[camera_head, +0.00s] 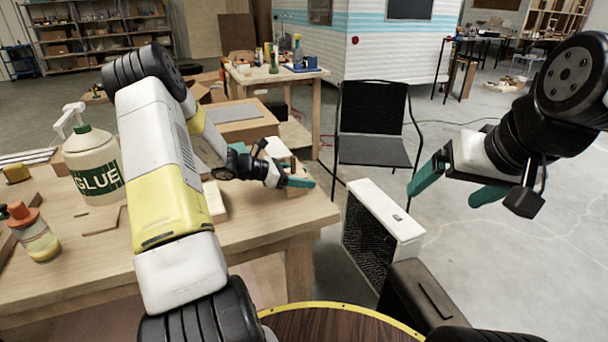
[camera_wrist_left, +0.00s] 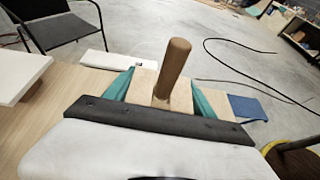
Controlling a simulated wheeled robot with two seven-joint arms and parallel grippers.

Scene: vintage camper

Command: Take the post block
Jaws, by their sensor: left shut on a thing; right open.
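The post block is a light wooden block (camera_wrist_left: 144,82) with a round brown post (camera_wrist_left: 173,66) standing up from it. In the left wrist view the block sits between the teal fingers of my left gripper (camera_wrist_left: 160,92), which is shut on it. In the head view my left gripper (camera_head: 296,182) is at the right end of the wooden workbench (camera_head: 255,232), and the block (camera_head: 299,191) is partly hidden by the fingers. I cannot tell whether the block touches the bench. My right gripper (camera_head: 456,187) is open and empty over the floor at the right.
A glue bottle (camera_head: 93,165) and a small orange-capped bottle (camera_head: 34,235) stand on the bench's left. A white box-shaped unit with a black grille (camera_head: 370,240) stands on the floor right of the bench. A black chair (camera_head: 372,120) is behind it. Open floor lies at the right.

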